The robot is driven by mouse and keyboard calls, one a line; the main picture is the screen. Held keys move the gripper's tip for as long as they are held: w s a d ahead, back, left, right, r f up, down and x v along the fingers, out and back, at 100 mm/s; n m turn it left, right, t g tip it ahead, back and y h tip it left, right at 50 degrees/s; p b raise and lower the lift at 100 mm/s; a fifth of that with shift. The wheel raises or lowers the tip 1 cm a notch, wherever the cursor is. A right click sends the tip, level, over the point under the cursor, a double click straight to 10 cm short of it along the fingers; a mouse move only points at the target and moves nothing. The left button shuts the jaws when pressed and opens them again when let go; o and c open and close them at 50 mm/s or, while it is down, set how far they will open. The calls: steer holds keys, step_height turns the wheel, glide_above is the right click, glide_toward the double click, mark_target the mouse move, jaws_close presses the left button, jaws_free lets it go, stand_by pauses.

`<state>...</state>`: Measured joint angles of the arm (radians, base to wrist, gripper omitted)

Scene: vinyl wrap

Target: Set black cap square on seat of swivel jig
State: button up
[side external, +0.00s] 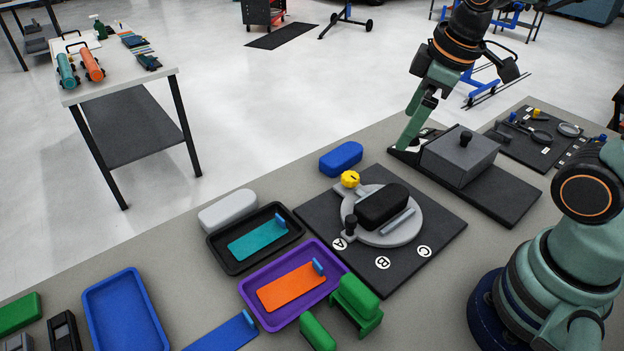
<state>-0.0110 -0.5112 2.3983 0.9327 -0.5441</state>
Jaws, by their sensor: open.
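The black cap (383,205) is a rounded, elongated block. It lies on the round grey plate of the swivel jig (418,224), slanting up to the right. It looks roughly in line with the pale bar (398,222) beside it; I cannot tell whether its underside is flush on the seat, which it hides. My gripper (402,147) is open, apart from the cap, low by the left end of the grey block's base.
A grey block (461,155) with a black knob stands on a dark base right of my gripper. A blue block (341,159) lies behind the jig. A black tray (222,262), a purple tray (247,291) and a green stand (356,308) crowd its left and front.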

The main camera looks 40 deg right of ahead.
steer(key=m, duration=0.2)
steer(key=s+r+m+t, duration=0.1)
steer(key=m, duration=0.1)
steer(key=r+m+t, duration=0.1)
steer(key=m, duration=0.1)
steer(key=shift+s+d+r, duration=0.15)
steer(key=shift+r, duration=0.05)
